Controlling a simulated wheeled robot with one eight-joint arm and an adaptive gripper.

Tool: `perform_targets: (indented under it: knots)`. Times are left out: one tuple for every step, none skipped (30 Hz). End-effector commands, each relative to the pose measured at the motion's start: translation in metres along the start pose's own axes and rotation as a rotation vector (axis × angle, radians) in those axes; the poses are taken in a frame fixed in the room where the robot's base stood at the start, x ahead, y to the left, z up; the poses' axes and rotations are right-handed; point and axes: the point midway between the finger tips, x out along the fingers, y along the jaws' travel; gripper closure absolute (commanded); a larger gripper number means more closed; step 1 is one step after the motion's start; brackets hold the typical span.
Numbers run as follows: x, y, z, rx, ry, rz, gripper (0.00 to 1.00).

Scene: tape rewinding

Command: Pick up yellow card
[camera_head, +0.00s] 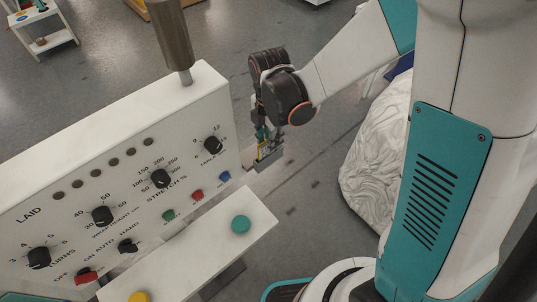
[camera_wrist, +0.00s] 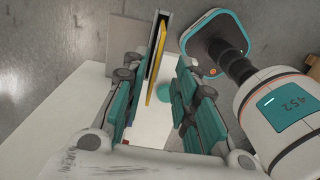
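The yellow card (camera_wrist: 156,62) stands on edge in the wrist view, seen as a thin strip at the upper middle. In the head view the yellow card (camera_head: 264,152) shows as a small sliver at a grey holder (camera_head: 270,162) at the console's right end. My gripper (camera_wrist: 158,72) is open, its teal-sided fingers apart on either side of the card, with the left finger nearer to it. In the head view my gripper (camera_head: 265,138) points down over the holder and hides part of it. I cannot tell whether a finger touches the card.
The white control console (camera_head: 110,140) with knobs and buttons stands left of my gripper. A metal post (camera_head: 172,40) rises from its top. A white shelf with a teal button (camera_head: 241,224) juts out in front. A wrapped white bundle (camera_head: 378,150) lies on the floor to the right.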

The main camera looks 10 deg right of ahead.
Motion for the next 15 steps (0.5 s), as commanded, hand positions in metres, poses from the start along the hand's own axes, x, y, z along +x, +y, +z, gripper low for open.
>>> perform_targets:
  knots:
    - [0.004,0.000,0.000,0.000,0.000,0.000,0.73]
    - [0.005,0.000,0.000,0.000,0.000,0.000,0.73]
    - [0.006,0.000,0.000,0.001,0.000,0.000,0.73]
    - [0.008,0.001,0.001,0.001,0.000,0.000,0.73]
    - [0.009,0.001,0.001,0.001,0.000,0.000,0.73]
    - [0.013,0.002,0.001,0.001,0.000,0.000,0.73]
    - [0.017,0.003,0.002,0.001,0.000,0.000,0.73]
    - [0.021,0.004,0.002,0.001,0.000,0.000,0.73]
    - [0.027,0.006,0.003,0.001,0.000,0.000,0.73]
    - [0.032,0.007,0.003,0.001,0.000,0.000,0.73]
    - [0.036,0.008,0.004,0.001,0.000,0.000,0.73]
    - [0.043,0.008,0.004,0.001,0.000,0.000,0.73]
    - [0.047,0.008,0.004,0.001,0.000,0.000,0.73]
    - [0.051,0.008,0.004,0.001,0.000,0.000,0.73]
    - [0.054,0.008,0.004,0.001,0.000,0.000,0.73]
